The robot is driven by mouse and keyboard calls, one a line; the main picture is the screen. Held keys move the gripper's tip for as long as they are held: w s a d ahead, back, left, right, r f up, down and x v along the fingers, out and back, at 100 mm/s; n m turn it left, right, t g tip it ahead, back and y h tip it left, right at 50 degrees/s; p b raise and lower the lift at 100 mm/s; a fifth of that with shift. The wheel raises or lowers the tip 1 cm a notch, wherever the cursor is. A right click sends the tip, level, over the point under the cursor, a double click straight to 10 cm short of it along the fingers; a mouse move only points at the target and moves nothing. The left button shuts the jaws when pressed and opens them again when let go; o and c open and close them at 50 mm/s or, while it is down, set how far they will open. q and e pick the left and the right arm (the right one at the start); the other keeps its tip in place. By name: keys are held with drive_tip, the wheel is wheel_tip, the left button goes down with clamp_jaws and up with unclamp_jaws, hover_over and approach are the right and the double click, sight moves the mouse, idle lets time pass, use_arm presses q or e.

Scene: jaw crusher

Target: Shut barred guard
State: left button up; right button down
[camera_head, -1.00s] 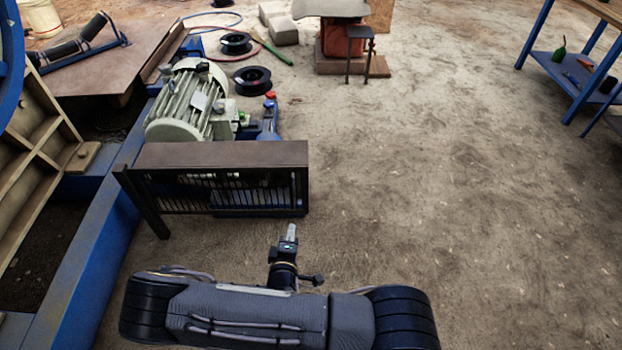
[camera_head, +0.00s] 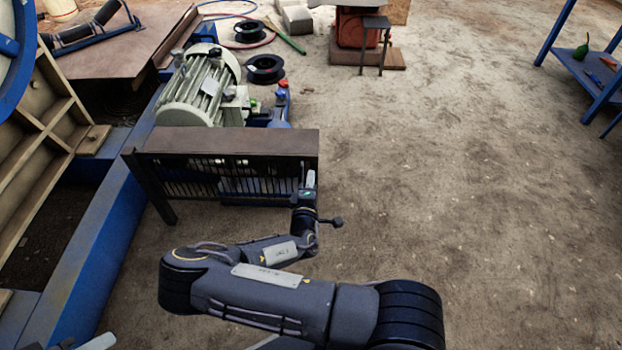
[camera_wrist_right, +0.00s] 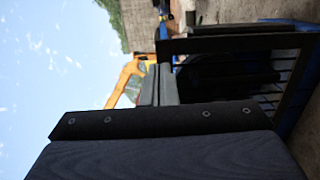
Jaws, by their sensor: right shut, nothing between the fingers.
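The barred guard (camera_head: 235,143) has a brown top plate and dark vertical bars. It stands out to the right from a dark post (camera_head: 150,188) beside the blue frame, in front of the motor. My right gripper (camera_head: 310,179) is shut and empty at the guard's right end. Its fingertips overlap the end bars in the head view; I cannot tell whether they touch. In the right wrist view the shut fingers (camera_wrist_right: 159,85) point toward the guard's dark edge and bars (camera_wrist_right: 235,45). A pale tip (camera_head: 97,342), possibly my left gripper, shows at the bottom left edge.
The grey-green motor (camera_head: 200,90) sits behind the guard. The blue frame (camera_head: 95,255) runs along the left. Black spools (camera_head: 265,69) lie on the ground behind. A blue workbench (camera_head: 575,70) stands at the far right. The ground at the right is clear.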

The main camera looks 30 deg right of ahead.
drive_tip(key=shift+w+d, duration=0.4)
drive_tip(key=shift+w, duration=0.1)
